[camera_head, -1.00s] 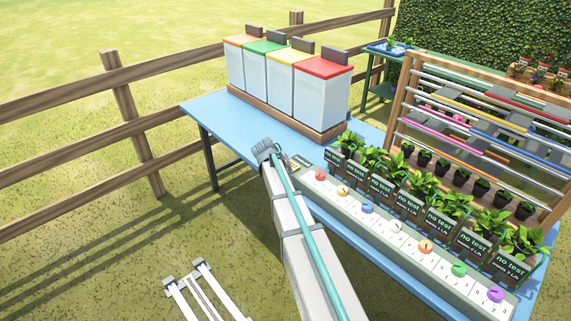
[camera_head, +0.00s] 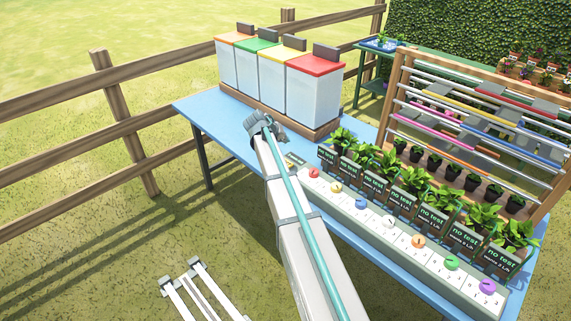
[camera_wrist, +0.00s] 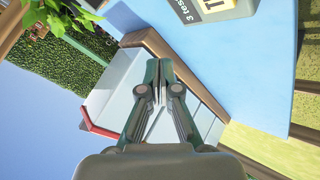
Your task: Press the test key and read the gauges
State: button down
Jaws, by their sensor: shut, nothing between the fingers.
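The test key seems to be the small block with a yellow label (camera_wrist: 211,5) at the top edge of the wrist view. My gripper (camera_wrist: 158,82) is shut and empty, above the blue table and apart from the key, pointing toward the lidded bins. In the head view my gripper (camera_head: 268,126) is partly hidden by my arm. Several dark gauge signs (camera_head: 434,219) behind the strip read "no test", with small lines beneath.
Several white bins with coloured lids (camera_head: 313,92) stand on a wooden base at the blue table's (camera_head: 215,118) back. Potted plants (camera_head: 410,180) stand behind the signs. A wooden rack with metal rails (camera_head: 392,92) is at right. Coloured round knobs (camera_head: 418,241) line the strip.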

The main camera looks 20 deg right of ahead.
jog(key=b, duration=0.3)
send_over(288, 161)
jog(key=a, duration=0.2)
jog(key=f, duration=0.7)
jog(key=shift+s+f, duration=0.2)
jog(key=shift+s, duration=0.2)
jog(key=shift+f+b, duration=0.45)
jog(key=shift+f, duration=0.15)
jog(key=shift+f+b, duration=0.45)
jog(key=shift+f+b, duration=0.35)
jog(key=shift+f, duration=0.15)
dwell(0.6)
jog(key=shift+r, duration=0.1)
dwell(0.3)
jog(key=shift+r+p, duration=0.3)
jog(key=shift+r, duration=0.55)
